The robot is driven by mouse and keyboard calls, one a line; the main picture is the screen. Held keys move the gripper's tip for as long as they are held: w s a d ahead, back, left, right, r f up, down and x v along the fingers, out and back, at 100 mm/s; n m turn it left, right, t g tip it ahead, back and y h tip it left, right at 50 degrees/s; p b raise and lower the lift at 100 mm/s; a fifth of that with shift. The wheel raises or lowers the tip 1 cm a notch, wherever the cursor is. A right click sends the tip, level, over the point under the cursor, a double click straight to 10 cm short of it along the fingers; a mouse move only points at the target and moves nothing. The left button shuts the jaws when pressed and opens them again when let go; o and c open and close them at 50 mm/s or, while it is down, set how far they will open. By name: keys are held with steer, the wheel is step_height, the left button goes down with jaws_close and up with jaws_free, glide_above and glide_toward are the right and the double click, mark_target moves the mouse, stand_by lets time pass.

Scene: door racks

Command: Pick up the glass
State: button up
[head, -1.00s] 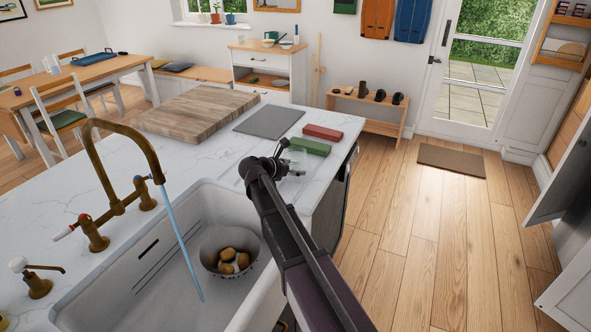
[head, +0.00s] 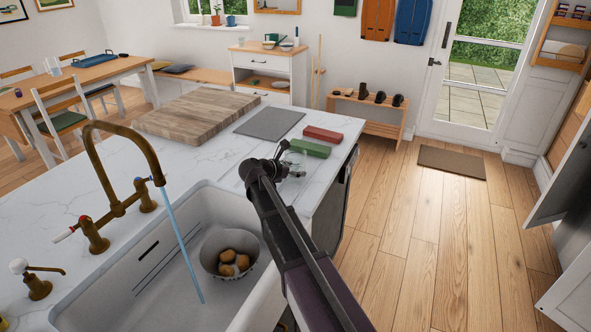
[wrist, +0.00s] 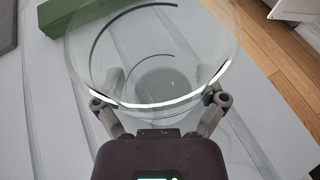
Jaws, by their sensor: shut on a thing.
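The clear glass (wrist: 152,60) stands upright in the wrist view, its wide rim towards the camera and its round base showing below. My gripper (wrist: 160,85) has one finger on each side of the glass and is shut on it. In the head view the glass (head: 295,161) is small and partly hidden behind my gripper (head: 283,160), at the right end of the white counter. I cannot tell from these views whether its base touches the counter.
A green block (head: 311,148) lies just behind the glass, with a red block (head: 323,133) beyond it. A grey mat (head: 269,121) and a wooden board (head: 195,110) lie further left.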

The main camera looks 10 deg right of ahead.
steer(key=shift+r, duration=0.15)
step_height(320, 180, up, 4)
steer(key=p, duration=0.4)
steer(key=s, duration=1)
steer(key=s+p, duration=0.1)
steer(key=s, duration=0.5)
steer(key=shift+r, duration=0.35)
steer(key=shift+a, duration=0.1)
